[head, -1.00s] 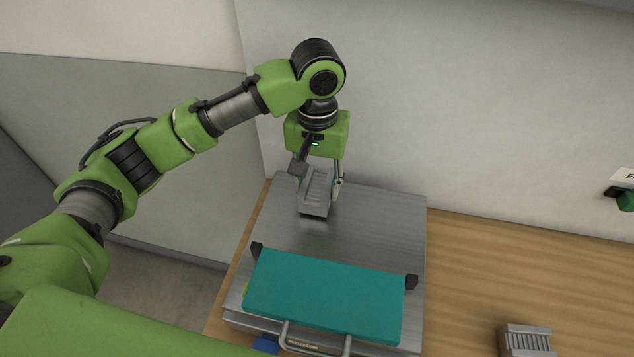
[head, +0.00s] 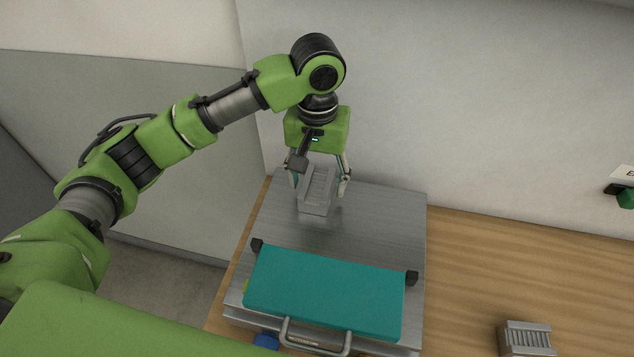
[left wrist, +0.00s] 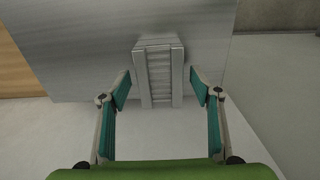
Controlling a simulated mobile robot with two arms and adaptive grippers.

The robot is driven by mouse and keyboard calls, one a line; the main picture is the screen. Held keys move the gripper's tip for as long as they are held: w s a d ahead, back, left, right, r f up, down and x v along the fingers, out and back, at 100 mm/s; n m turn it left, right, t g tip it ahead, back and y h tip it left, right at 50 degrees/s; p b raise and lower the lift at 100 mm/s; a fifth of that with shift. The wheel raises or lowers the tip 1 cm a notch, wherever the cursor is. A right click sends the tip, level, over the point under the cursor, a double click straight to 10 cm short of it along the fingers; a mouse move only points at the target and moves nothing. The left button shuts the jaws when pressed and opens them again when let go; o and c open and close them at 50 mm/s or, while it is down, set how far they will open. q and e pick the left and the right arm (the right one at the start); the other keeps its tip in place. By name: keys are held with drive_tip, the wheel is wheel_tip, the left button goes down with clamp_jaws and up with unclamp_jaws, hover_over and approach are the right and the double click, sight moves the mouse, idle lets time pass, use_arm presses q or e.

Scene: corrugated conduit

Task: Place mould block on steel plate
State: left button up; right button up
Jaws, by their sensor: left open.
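A grey ribbed mould block (head: 316,190) sits on the far part of the steel plate (head: 370,225), near the plate's back left corner. My left gripper (head: 318,186) is open around the block, with one finger on each side. In the left wrist view the same block (left wrist: 160,75) lies between the spread fingers (left wrist: 160,92), with a gap on both sides. A second grey ribbed mould block (head: 528,338) rests on the wooden bench at the lower right. My right gripper is not in view.
A teal slab (head: 325,292) with black corner brackets and a metal handle (head: 315,338) covers the near part of the plate. A wall stands close behind the plate.

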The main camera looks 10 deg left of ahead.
sight(317, 188)
use_arm(q)
wheel_tip(317, 188, up, 6)
drive_tip(key=shift+r+b, duration=0.25)
drive_tip(key=shift+b, duration=0.05)
idle(0.5)
